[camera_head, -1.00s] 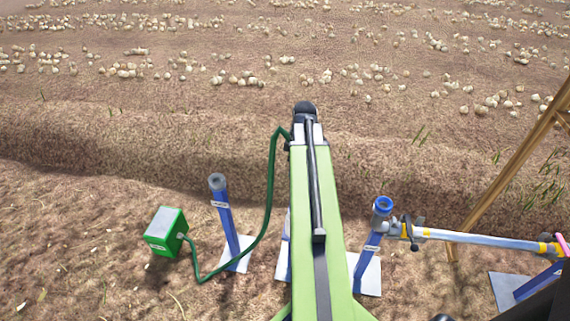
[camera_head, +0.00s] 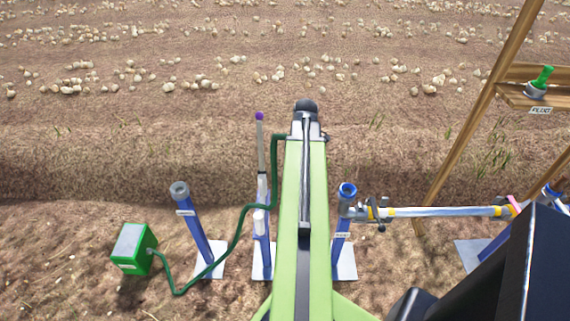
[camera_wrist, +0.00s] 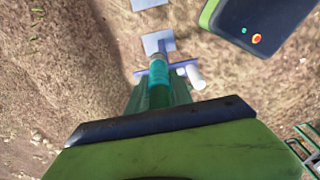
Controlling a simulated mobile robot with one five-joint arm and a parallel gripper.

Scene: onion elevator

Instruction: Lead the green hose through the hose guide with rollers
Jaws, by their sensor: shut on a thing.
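The green hose (camera_head: 236,240) runs from a green box (camera_head: 133,249) along the ground, rises past the hose guide and reaches the far end of my arm. In the wrist view my gripper (camera_wrist: 158,92) is shut on the hose, whose teal end with a grey tip (camera_wrist: 158,66) sticks out beyond the fingers. The hose guide with rollers (camera_head: 262,190) stands just left of my arm: a blue post with a white roller and a tall purple-tipped rod. The hose crosses it near the white roller; I cannot tell if it lies between the rollers. In the head view my arm hides the fingers.
A grey-topped blue post (camera_head: 193,225) stands left of the guide. Another blue post (camera_head: 341,240) stands right of my arm, joined to a pale horizontal pipe (camera_head: 440,211). A wooden frame (camera_head: 480,110) with a shelf is at the right.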

